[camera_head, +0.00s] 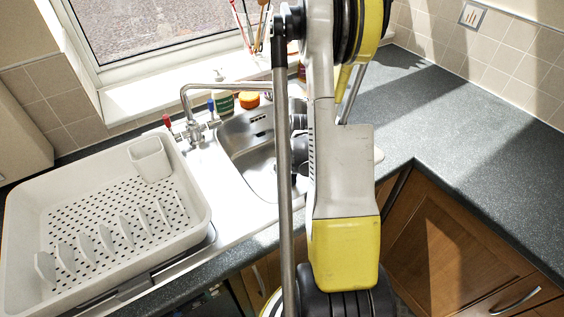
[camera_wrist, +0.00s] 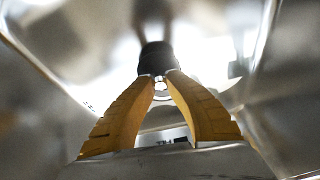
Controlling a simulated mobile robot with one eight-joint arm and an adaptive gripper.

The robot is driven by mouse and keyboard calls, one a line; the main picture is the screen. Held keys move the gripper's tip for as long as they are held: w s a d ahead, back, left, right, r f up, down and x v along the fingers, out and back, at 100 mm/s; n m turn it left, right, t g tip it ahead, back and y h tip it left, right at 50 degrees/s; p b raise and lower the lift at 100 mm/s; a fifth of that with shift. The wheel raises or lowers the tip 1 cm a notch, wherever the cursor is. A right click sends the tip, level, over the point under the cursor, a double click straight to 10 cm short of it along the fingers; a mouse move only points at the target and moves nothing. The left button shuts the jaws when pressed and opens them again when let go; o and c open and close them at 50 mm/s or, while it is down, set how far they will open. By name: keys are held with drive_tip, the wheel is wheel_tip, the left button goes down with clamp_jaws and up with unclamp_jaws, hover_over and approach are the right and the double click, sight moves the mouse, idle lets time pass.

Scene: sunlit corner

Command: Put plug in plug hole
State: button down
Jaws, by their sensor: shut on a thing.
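In the wrist view my gripper (camera_wrist: 158,74) has its two yellow fingers closed together at the tips on a small dark plug (camera_wrist: 156,56). The plug is held at the fingertips, with bright, blurred metal of the sink basin around it. A pale ring shape shows between the fingers; I cannot tell whether it is the plug hole. In the head view the steel sink basin (camera_head: 238,150) is partly covered by my arm. My gripper, the plug and the plug hole are hidden there.
A mixer tap (camera_head: 194,122) with red and blue handles stands at the basin's back left. A white dish rack (camera_head: 200,206) fills the left drainer. The dark worktop (camera_head: 480,145) at right is clear.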

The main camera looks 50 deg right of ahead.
drive_tip(key=shift+w+d, duration=0.25)
drive_tip(key=shift+w, duration=0.3)
drive_tip(key=shift+w+d, duration=0.2)
drive_tip(key=shift+w, duration=0.3)
drive_tip(key=shift+w+d+b, duration=0.3)
drive_tip(key=shift+w, duration=0.3)
drive_tip(key=shift+w+d+b, duration=0.25)
drive_tip(key=shift+w+d, duration=0.05)
drive_tip(key=shift+w, duration=0.3)
drive_tip(key=shift+f+b, duration=0.45)
drive_tip(key=shift+f, duration=0.25)
drive_tip(key=shift+r, duration=0.15)
drive_tip(key=c, duration=1.5)
unclamp_jaws()
